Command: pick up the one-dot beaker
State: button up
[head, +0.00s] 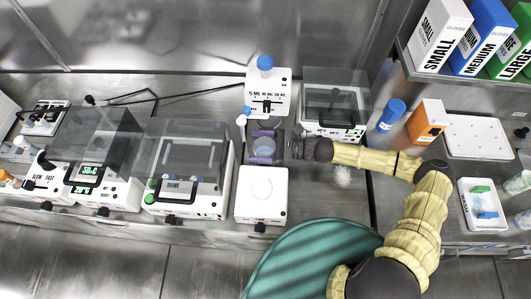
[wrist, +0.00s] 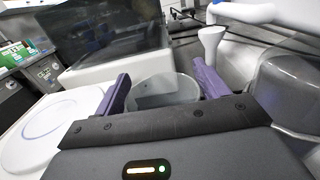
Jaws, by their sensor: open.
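A clear, round beaker (head: 264,147) stands behind the white square device with the round plate, at the middle of the bench. In the wrist view the beaker (wrist: 165,92) shows between the two purple fingers, partly hidden behind the gripper's dark body. I cannot make out any dot mark on it. My gripper (head: 262,146) reaches in from the right and is open, with one finger on each side of the beaker. In the wrist view my gripper (wrist: 161,84) shows a gap on the left; whether the right finger touches the glass I cannot tell.
The white round-plate device (head: 262,205) stands just in front. A dispenser with a blue cap (head: 266,88) stands behind, its nozzle (wrist: 211,40) close to the right finger. Clear-lidded machines (head: 185,165) flank the spot.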

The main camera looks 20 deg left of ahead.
jog(key=shift+d, duration=0.1)
jog(key=shift+w, duration=0.1)
jog(key=c, duration=1.1)
jog(key=shift+r+p, duration=0.6)
jog(key=shift+r, duration=0.1)
jog(key=shift+w+d+r, duration=0.1)
jog(key=shift+d, duration=0.05)
jog(key=b+v, duration=0.5)
jog(key=v, duration=2.6)
jog(key=shift+d, duration=0.35)
